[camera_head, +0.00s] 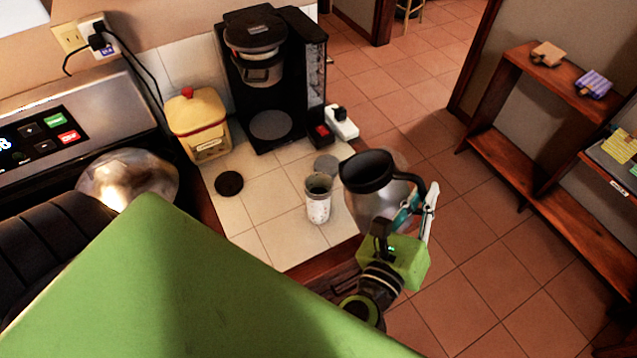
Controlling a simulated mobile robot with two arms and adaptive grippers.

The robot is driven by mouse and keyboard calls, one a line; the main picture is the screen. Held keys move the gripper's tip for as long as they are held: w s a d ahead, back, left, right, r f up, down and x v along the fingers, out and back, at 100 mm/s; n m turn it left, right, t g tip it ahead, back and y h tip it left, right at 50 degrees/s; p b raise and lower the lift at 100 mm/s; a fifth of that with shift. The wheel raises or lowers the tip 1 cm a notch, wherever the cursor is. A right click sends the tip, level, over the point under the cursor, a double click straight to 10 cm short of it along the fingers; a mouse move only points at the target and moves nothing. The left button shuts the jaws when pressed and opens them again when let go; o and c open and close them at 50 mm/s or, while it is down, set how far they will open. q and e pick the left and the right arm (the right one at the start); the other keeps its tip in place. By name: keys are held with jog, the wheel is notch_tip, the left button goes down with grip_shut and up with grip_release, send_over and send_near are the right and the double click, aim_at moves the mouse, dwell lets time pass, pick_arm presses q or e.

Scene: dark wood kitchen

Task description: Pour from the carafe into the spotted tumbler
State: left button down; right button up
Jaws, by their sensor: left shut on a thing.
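The carafe (376,206) has a clear glass body with a black collar and handle. My left gripper (418,207), with a green body, is shut on the carafe at its handle side and holds it just right of the tumbler, by the counter's right edge. The carafe looks close to upright; its exact tilt and any contents are hard to tell. The spotted tumbler (318,200) is pale with small spots and a dark rim, and stands upright on the tiled counter. A narrow gap shows between it and the carafe. My right gripper is not in view.
A black coffee maker (272,75) stands at the back of the counter (268,205). A yellow canister (199,125) with a red knob is left of it. Dark (229,184) and grey (326,165) discs lie near the tumbler. My large green link hides the lower left.

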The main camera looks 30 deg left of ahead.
pick_arm(q)
jog(key=d+f+m, duration=0.2)
jog(key=m, duration=0.1)
jog(key=shift+d+b, duration=0.3)
jog(key=shift+d, duration=0.1)
jog(key=r+m+p, duration=0.1)
jog(key=r, duration=0.1)
jog(key=d+r+m+p, duration=0.1)
jog(key=r+p, duration=0.1)
jog(key=r, duration=0.1)
jog(key=shift+d+r, duration=0.1)
